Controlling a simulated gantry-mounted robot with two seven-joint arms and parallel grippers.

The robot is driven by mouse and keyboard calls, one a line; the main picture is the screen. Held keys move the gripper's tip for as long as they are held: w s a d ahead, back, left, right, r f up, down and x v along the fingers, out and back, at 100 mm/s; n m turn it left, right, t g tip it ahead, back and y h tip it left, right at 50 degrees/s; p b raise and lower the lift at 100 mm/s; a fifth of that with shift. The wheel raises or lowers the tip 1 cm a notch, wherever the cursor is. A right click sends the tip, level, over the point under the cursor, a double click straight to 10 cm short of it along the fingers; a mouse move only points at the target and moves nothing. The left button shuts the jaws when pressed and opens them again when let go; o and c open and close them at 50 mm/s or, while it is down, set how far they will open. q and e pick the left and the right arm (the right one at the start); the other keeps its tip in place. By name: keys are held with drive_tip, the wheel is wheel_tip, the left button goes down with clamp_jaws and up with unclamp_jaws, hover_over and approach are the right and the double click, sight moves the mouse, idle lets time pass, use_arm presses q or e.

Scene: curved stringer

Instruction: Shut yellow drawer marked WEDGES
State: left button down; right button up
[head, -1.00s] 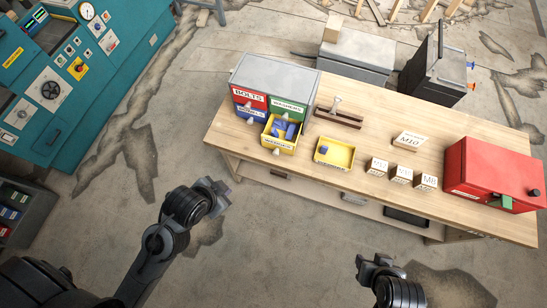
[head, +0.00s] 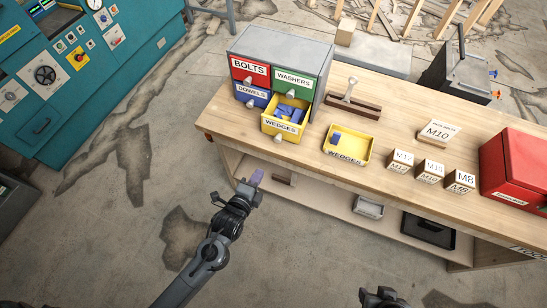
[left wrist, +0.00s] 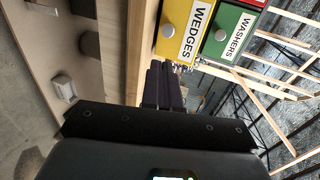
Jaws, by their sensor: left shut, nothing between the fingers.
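The yellow drawer marked WEDGES (head: 284,122) is pulled out at the lower right of the small grey cabinet (head: 285,45) and holds several blue wedges (head: 291,112). Its front with a round grey knob also shows in the left wrist view (left wrist: 188,35). My left gripper (head: 253,182) is shut and empty. It is in front of the bench edge, below and left of the drawer, apart from it. In the left wrist view its dark fingers (left wrist: 163,85) point toward the drawer front. My right gripper (head: 382,296) shows only in part at the bottom edge.
A yellow tray (head: 347,146), also labelled WEDGES, holds one blue piece right of the drawer. The BOLTS, WASHERS and DOWELS drawers are shut. Small labelled boxes (head: 430,170) and a red case (head: 515,172) stand farther right. Floor before the bench is clear.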

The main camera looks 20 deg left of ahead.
use_arm(q)
drive_tip(key=w, duration=0.1)
drive_tip(key=b, duration=0.2)
approach(277, 141)
drive_tip(key=x, duration=0.5)
drive_tip(key=shift+d+f, duration=0.1)
drive_tip(key=shift+f, duration=0.15)
drive_tip(key=shift+w, duration=0.7)
use_arm(e)
drive_tip(key=shift+f, duration=1.25)
drive_tip(key=shift+a, duration=0.1)
